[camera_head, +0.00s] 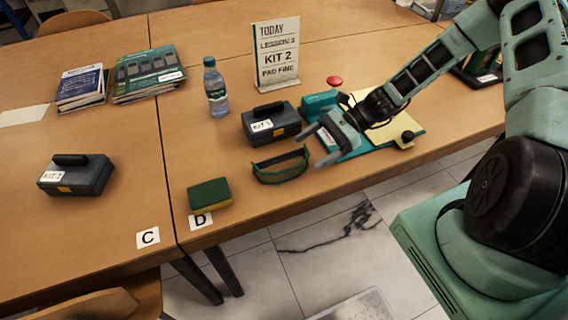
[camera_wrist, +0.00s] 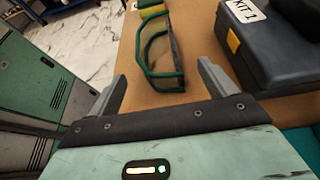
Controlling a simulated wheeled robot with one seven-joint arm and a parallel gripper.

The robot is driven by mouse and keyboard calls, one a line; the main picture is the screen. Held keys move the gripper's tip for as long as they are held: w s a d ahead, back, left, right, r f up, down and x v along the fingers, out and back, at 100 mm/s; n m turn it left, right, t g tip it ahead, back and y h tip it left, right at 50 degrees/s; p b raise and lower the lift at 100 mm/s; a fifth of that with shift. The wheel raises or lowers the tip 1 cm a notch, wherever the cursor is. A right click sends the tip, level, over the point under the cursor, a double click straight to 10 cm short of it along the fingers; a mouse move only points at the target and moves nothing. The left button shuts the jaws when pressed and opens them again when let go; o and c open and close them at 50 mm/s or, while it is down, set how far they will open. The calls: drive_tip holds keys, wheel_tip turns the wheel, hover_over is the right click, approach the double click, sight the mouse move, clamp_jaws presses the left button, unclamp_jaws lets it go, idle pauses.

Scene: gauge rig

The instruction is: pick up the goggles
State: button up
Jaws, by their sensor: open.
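The goggles (camera_head: 281,167) have a green frame and a clear lens and lie near the front edge of the table, below the KIT 1 case. My gripper (camera_head: 318,149) is open and empty, just to the right of the goggles and apart from them. In the wrist view the goggles (camera_wrist: 160,55) lie beyond my gripper (camera_wrist: 160,88), in line with the gap between its two fingers. Nothing hides them there.
The KIT 1 case (camera_head: 271,123) stands close behind the goggles; it also shows in the wrist view (camera_wrist: 262,55). A green and yellow sponge (camera_head: 209,194) lies to their left.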

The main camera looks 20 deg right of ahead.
sight(296, 161)
drive_tip(key=shift+f+p+x, duration=0.1)
drive_tip(key=shift+p+x, duration=0.15)
drive_tip(key=shift+x, duration=1.25)
drive_tip(key=shift+f+p+x, duration=0.15)
drive_tip(key=shift+p+x, duration=0.05)
drive_tip(key=shift+x, duration=1.25)
drive_tip(key=shift+s+d, duration=0.15)
drive_tip(key=c, duration=1.1)
